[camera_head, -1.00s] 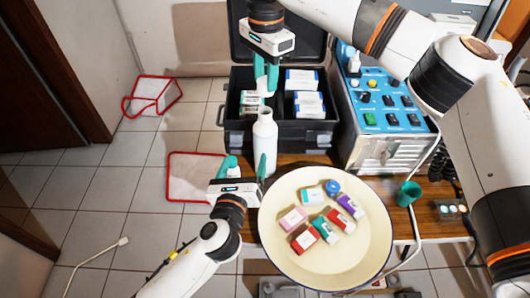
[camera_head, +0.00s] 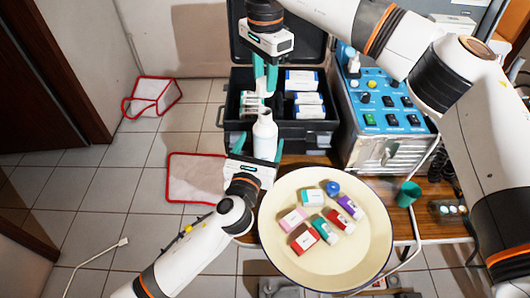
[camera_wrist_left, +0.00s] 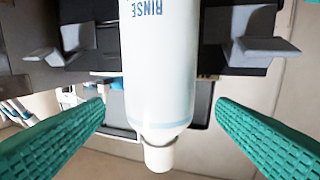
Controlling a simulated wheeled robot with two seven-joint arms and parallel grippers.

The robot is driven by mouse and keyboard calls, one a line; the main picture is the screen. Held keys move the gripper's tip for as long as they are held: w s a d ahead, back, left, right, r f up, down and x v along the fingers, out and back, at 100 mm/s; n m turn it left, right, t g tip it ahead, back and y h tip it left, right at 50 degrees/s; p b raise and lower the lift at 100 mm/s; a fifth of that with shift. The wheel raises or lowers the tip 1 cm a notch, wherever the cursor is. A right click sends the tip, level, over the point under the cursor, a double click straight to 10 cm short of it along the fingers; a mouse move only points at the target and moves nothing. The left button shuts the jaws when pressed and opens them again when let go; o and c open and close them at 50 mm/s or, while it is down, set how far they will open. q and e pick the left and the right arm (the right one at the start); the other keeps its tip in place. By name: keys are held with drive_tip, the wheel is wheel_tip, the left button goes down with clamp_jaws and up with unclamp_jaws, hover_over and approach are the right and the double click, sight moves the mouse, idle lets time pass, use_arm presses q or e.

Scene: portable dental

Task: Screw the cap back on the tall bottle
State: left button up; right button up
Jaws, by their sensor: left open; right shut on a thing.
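The tall white bottle (camera_head: 264,138) stands upright at the table's edge, in front of the black case. My left gripper (camera_head: 257,148) is open, with one teal finger on each side of the bottle. In the left wrist view the bottle (camera_wrist_left: 158,75), printed "RINSE", lies between the spread fingers, with gaps on both sides. Its narrow neck (camera_wrist_left: 159,154) points down in that picture. My right gripper (camera_head: 265,78) is above the bottle, shut on a small white cap (camera_head: 263,92), just above the bottle's mouth. Its lower part is hidden by my left gripper.
A cream round basin (camera_head: 286,262) with several small boxes stands close on the right. The open black case (camera_head: 290,137) with boxes is behind the bottle. A blue control unit (camera_head: 385,100) and a green cup (camera_head: 408,194) are at the right. Floor on the left is mostly free.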

sight(265, 95)
use_arm(q)
drive_tip(key=x, duration=0.7)
drive_tip(key=shift+c, duration=0.2)
drive_tip(key=c, duration=1.4)
drive_tip(key=shift+c, duration=0.2)
use_arm(e)
drive_tip(key=shift+f, duration=2.5)
drive_tip(key=shift+f, duration=0.9)
drive_tip(key=shift+f, duration=0.5)
